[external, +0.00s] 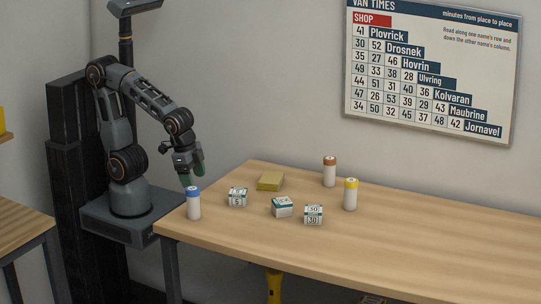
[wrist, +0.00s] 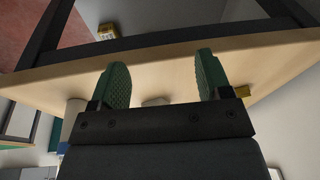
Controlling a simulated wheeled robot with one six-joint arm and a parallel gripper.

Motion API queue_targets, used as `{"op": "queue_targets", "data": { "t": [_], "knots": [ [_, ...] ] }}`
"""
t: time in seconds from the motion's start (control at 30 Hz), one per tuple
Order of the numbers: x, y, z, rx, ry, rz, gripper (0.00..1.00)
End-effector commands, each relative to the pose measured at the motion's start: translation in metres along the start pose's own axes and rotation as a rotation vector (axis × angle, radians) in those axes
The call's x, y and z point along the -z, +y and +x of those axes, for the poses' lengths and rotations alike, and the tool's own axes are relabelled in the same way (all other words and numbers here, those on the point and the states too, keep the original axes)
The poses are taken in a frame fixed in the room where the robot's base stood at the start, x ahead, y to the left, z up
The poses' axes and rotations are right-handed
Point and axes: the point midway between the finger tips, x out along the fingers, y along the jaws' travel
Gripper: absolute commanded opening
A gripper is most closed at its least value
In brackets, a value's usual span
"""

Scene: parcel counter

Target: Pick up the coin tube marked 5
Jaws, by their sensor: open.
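Three white tubes stand upright on the counter in the external view: a blue-capped tube (external: 193,204) at the near left corner, a brown-capped tube (external: 329,173) at the back, and a yellow-capped tube (external: 350,196) to its right. I cannot read a number on any tube. My gripper (external: 194,170) is open and empty, above and behind the blue-capped tube, near the counter's left end. In the wrist view the green fingers (wrist: 160,68) are spread apart. A pale rounded thing (wrist: 74,112) shows left of them, partly hidden by the gripper.
Three small white-and-teal boxes stand mid-counter: one marked 5 (external: 237,197), one tilted or turned (external: 282,207), one marked 50 (external: 313,215). The counter's (external: 430,240) right side is clear. A times chart (external: 430,70) hangs on the wall.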

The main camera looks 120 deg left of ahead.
Motion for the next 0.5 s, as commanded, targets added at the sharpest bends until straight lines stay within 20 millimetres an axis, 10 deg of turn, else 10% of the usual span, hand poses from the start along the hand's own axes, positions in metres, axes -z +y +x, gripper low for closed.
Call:
{"op": "queue_targets", "data": {
  "t": [0.1, 0.5],
  "knots": [
    [0.022, -0.012, -0.054, 0.073, -0.034, -0.052, 0.71],
    [0.079, -0.036, -0.114, 0.245, -0.007, -0.181, 0.71]
  ]
}}
